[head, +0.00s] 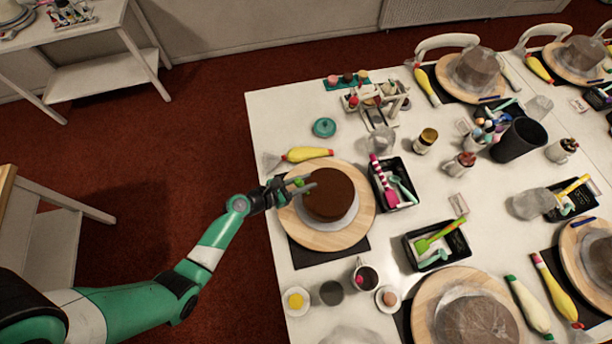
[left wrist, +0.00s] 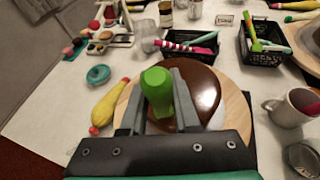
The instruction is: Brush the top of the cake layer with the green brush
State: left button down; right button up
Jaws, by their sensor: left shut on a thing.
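The chocolate-brown cake layer (head: 332,197) sits on a white board on a round wooden turntable (head: 360,218). In the left wrist view, its glossy brown top (left wrist: 204,88) shows behind the fingers. My left gripper (head: 303,188) is at the left side of the cake, shut on the green brush (left wrist: 157,88). Only a bright green end of the brush shows, standing up between the fingers; its bristles are hidden. I cannot tell whether the brush touches the cake. My right gripper is not in view.
A yellow piping bag (head: 307,154) lies behind the turntable. Black trays (head: 409,201) with utensils stand to the right; the nearer one (head: 461,256) holds another light-green tool (head: 440,235). A mug (head: 366,277) and small cups stand in front.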

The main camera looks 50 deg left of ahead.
pick_arm(q)
jog(key=w+b, duration=0.1)
jog(key=w, duration=0.5)
jog(key=shift+w+a+f, duration=0.15)
jog(key=shift+w+a, duration=0.1)
jog(key=shift+a, duration=0.15)
dwell(1.3)
